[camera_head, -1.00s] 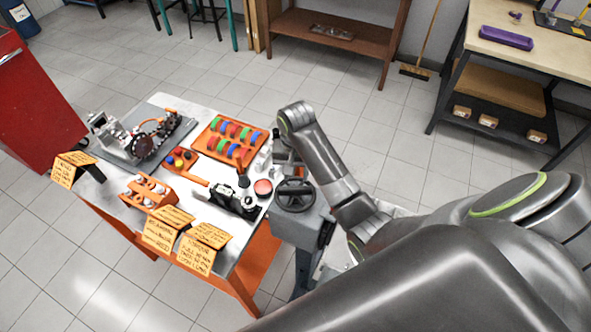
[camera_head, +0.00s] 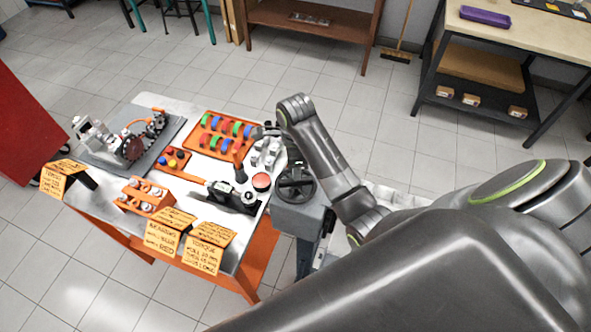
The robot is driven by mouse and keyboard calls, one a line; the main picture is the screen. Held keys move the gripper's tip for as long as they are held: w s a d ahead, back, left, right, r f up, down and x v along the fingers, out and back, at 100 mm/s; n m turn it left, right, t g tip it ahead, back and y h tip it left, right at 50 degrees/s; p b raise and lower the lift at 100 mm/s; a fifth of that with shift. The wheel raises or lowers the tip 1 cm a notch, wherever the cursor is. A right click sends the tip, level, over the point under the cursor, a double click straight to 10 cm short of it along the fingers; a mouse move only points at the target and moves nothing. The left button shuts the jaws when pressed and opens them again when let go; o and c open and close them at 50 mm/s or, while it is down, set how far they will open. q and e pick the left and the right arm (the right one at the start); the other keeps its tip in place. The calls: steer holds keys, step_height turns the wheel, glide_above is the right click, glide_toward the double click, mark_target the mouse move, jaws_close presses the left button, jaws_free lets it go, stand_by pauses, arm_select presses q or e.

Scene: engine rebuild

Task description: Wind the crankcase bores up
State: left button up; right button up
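A black spoked handwheel (camera_head: 295,184) sits on top of a grey stand (camera_head: 298,216) at the right end of the workbench. A pale metal part with several upright pieces, possibly the crankcase (camera_head: 267,152), stands just left of the handwheel; its bores are too small to make out. My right gripper (camera_head: 264,133) is at the end of the arm coming in from the right, above and left of the handwheel, close to the pale part. It appears apart from the wheel. Its fingers are too small and dark to tell open from shut. My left gripper is not in view.
The workbench (camera_head: 196,190) holds an orange tray (camera_head: 192,146) of coloured shells, an engine assembly (camera_head: 130,143) on a grey mat, an orange rack (camera_head: 143,196), a black tool (camera_head: 232,194), a red button (camera_head: 261,181) and yellow note cards (camera_head: 163,233).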

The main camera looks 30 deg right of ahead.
step_height(320, 180, down, 6)
steer(key=shift+r, duration=0.1)
steer(key=shift+c, duration=0.5)
jaws_close()
